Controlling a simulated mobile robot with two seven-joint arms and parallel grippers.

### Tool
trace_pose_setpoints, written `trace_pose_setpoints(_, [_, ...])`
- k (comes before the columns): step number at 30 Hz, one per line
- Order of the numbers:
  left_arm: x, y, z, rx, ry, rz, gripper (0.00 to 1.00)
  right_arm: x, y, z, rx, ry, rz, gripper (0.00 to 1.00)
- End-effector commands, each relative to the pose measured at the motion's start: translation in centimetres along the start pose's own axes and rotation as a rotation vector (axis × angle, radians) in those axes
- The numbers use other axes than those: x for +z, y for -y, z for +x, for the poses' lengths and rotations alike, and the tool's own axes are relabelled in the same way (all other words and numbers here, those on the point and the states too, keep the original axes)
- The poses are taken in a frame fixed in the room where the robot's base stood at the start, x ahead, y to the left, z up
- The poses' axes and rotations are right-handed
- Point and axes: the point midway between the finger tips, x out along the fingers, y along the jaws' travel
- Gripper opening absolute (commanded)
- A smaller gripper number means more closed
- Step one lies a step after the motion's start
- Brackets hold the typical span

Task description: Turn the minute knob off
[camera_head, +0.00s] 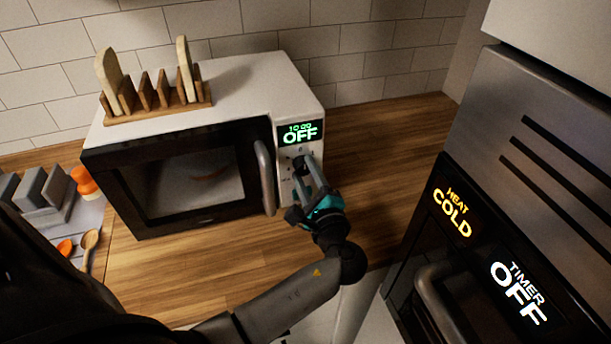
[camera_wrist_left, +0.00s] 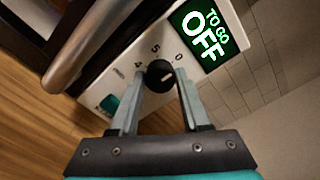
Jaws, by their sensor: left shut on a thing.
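The white microwave (camera_head: 250,85) stands on the wooden counter with its door closed. Its black minute knob (camera_wrist_left: 160,75) is on the control panel, below the green display (camera_head: 300,133), which reads "TO GO OFF". The display also shows in the left wrist view (camera_wrist_left: 208,35). Numbers are printed around the knob, and its pale pointer mark shows. My left gripper (camera_head: 306,168) reaches the panel from the front. In the left wrist view its fingers (camera_wrist_left: 161,82) are shut on the knob, one on each side. My right gripper is not in view.
The microwave's door handle (camera_head: 265,177) is just left of my left gripper. A wooden rack (camera_head: 158,103) with bread slices stands on top. The oven (camera_head: 520,180) at right shows "HEAT COLD" and "TIMER OFF". The counter right of the microwave is clear.

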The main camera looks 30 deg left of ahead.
Motion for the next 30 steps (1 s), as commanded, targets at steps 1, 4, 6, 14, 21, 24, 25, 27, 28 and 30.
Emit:
trace_pose_setpoints(1, [-0.13,-0.17,-0.1,0.002,-0.003,-0.011,0.0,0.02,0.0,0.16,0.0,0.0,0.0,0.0])
trace_pose_setpoints(4, [-0.11,-0.17,-0.09,0.003,-0.003,-0.028,0.0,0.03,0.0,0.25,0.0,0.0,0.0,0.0])
trace_pose_setpoints(6, [-0.1,-0.16,-0.09,0.003,-0.003,-0.035,0.0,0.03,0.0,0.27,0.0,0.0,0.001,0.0])
trace_pose_setpoints(14, [-0.09,-0.14,-0.08,0.003,-0.003,-0.04,0.0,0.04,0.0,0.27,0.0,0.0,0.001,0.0])
trace_pose_setpoints(21, [-0.09,-0.13,-0.08,0.003,-0.003,-0.039,0.58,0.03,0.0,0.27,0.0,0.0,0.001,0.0])
trace_pose_setpoints(24, [-0.07,-0.1,-0.06,0.002,-0.002,-0.039,0.69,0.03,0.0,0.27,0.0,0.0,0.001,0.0])
trace_pose_setpoints(25, [-0.06,-0.09,-0.05,0.002,-0.002,-0.039,0.72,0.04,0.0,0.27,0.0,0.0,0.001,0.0])
trace_pose_setpoints(27, [-0.05,-0.08,-0.04,0.002,-0.001,-0.039,0.77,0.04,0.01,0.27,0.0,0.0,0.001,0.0])
trace_pose_setpoints(28, [-0.04,-0.07,-0.03,0.001,-0.001,-0.039,0.77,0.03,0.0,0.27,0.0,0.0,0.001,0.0])
trace_pose_setpoints(30, [-0.03,-0.06,-0.02,0.001,-0.001,-0.039,0.77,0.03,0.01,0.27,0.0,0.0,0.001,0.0])
